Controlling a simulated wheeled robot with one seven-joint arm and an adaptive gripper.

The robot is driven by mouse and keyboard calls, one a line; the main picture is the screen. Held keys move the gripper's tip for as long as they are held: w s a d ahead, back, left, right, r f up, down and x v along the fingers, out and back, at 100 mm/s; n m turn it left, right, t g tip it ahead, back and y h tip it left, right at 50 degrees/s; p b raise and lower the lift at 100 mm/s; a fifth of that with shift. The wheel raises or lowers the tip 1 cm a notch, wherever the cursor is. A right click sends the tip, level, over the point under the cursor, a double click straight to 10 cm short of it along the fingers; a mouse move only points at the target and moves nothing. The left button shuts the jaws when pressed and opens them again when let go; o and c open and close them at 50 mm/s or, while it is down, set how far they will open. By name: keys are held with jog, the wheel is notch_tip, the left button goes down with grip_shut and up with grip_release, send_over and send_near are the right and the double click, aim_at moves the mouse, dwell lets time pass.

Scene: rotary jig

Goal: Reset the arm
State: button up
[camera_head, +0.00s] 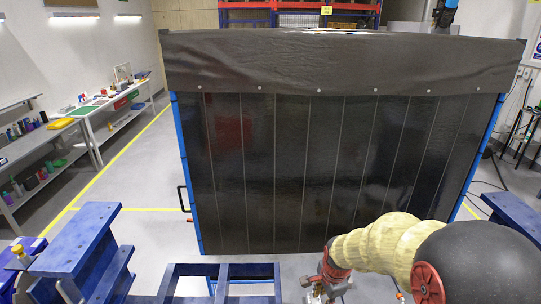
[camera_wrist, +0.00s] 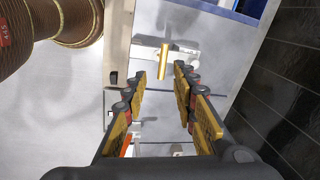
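My gripper (camera_wrist: 161,78) is open in the wrist view, with its two yellow-padded fingers apart. Nothing is held between them. Beyond the fingertips, a small yellow bar (camera_wrist: 163,62) shows over a pale grey surface, apart from the fingers as far as I can tell. In the head view my arm, in a pale ribbed sleeve, reaches in from the lower right. Its end is low in the picture, in front of the dark screen (camera_head: 320,150), and the fingers cannot be made out there.
The dark screen in a blue frame fills the middle. Blue steel stands (camera_head: 85,245) are at the lower left, with another blue beam (camera_head: 515,215) at the right. Workbenches (camera_head: 120,105) with small items line the left wall. Clear floor (camera_head: 140,190) lies left of the screen.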

jog(key=s+d+f+n+t+b, duration=0.1)
jog(key=s+n+t+b, duration=0.2)
jog(key=s+n+b, duration=1.2)
jog(key=s+b, duration=0.7)
jog(key=b, duration=0.5)
jog(key=shift+s+f+t, duration=0.15)
jog(key=shift+f+t, duration=0.15)
jog(key=shift+f, duration=0.1)
